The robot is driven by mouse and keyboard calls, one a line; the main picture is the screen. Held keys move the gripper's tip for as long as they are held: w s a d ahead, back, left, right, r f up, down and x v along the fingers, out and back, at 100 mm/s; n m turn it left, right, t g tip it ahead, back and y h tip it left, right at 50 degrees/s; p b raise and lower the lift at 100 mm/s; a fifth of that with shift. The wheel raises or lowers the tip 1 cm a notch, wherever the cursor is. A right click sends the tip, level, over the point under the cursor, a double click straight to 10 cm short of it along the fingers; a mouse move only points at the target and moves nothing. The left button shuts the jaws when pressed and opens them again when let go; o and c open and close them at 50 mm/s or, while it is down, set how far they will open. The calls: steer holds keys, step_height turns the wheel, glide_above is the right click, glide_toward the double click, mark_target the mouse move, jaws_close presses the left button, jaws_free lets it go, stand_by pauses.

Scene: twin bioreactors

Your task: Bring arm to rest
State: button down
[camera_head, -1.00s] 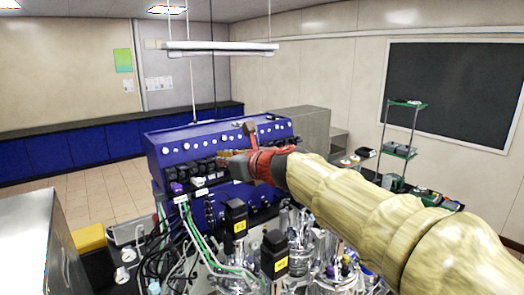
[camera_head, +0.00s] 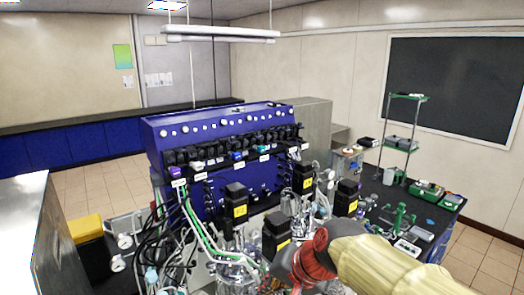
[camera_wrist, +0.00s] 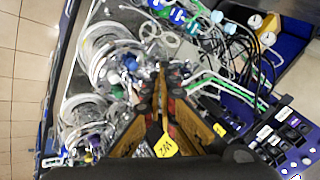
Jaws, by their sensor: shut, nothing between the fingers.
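My arm, in a pale yellow cover with a red wrist part, reaches in from the bottom right of the head view. My gripper sits at the low end of the arm and is mostly cut off or hidden there. In the wrist view my gripper (camera_wrist: 163,72) points down with its fingers together and nothing between them. It hangs over the glass bioreactor vessels (camera_wrist: 105,50) and their tubing. I cannot tell how far above them it is. The blue bioreactor control unit (camera_head: 225,135) stands behind, with a row of black pump heads on its front.
Black motor blocks with yellow labels (camera_head: 236,207) stand among the vessels. Green and black tubing (camera_head: 200,230) hangs at the left. A dark bench with a green-shelved rack (camera_head: 405,125) is at the right. A metal surface (camera_head: 22,225) is at the left. Tiled floor shows beyond.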

steer(key=s+d+f+n+h+b, duration=0.2)
steer(key=s+d+f+b, duration=0.6)
steer(key=d+f, duration=0.1)
steer(key=s+d+f+n+h+b, duration=0.2)
steer(key=s+d+f+b, duration=0.5)
steer(key=f, duration=0.5)
steer(key=shift+s+d+f+h+b, duration=0.15)
steer(key=shift+s+d+h+b, duration=0.25)
steer(key=shift+s+d, duration=0.35)
steer(key=shift+w+d, duration=0.1)
stand_by(0.4)
